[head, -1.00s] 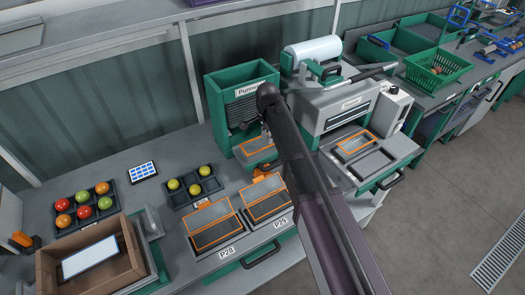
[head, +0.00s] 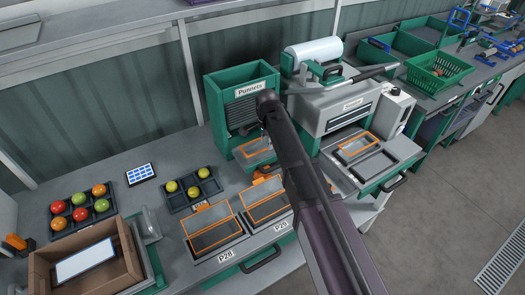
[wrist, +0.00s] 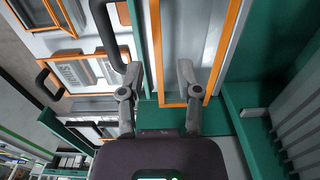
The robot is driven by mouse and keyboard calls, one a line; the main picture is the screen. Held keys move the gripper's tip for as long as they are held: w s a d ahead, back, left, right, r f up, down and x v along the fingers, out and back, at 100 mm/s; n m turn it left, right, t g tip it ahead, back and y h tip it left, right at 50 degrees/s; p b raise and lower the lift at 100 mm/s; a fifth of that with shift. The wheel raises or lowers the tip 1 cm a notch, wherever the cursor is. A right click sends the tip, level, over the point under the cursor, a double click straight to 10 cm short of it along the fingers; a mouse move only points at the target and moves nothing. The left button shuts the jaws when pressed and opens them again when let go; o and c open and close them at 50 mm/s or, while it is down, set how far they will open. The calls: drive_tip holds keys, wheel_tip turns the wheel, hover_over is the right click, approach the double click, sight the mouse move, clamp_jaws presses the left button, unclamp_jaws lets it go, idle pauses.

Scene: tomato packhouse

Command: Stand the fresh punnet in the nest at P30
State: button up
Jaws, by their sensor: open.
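An orange-edged clear punnet (head: 256,149) lies at the mouth of the green dispenser labelled "Punnets" (head: 215,100). In the wrist view an orange-edged frame (wrist: 206,97), which looks like this punnet, lies close before my gripper (wrist: 157,78). My gripper is open, its fingers spread, with the right finger overlapping that frame's near end. I cannot tell whether they touch. In the head view my arm hides most of the gripper. Nests labelled P28 (head: 225,256) and P29 (head: 281,226) each hold an orange-edged punnet with a raised lid. No P30 label is readable.
A sealing machine (head: 340,105) stands right of my arm, with another orange-edged frame (head: 357,144) on its drawer. A green crate (head: 438,70) is far right.

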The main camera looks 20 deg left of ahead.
sight(263, 148)
drive_tip(key=shift+f+b, duration=1.6)
drive_tip(key=shift+f, duration=0.3)
clamp_jaws()
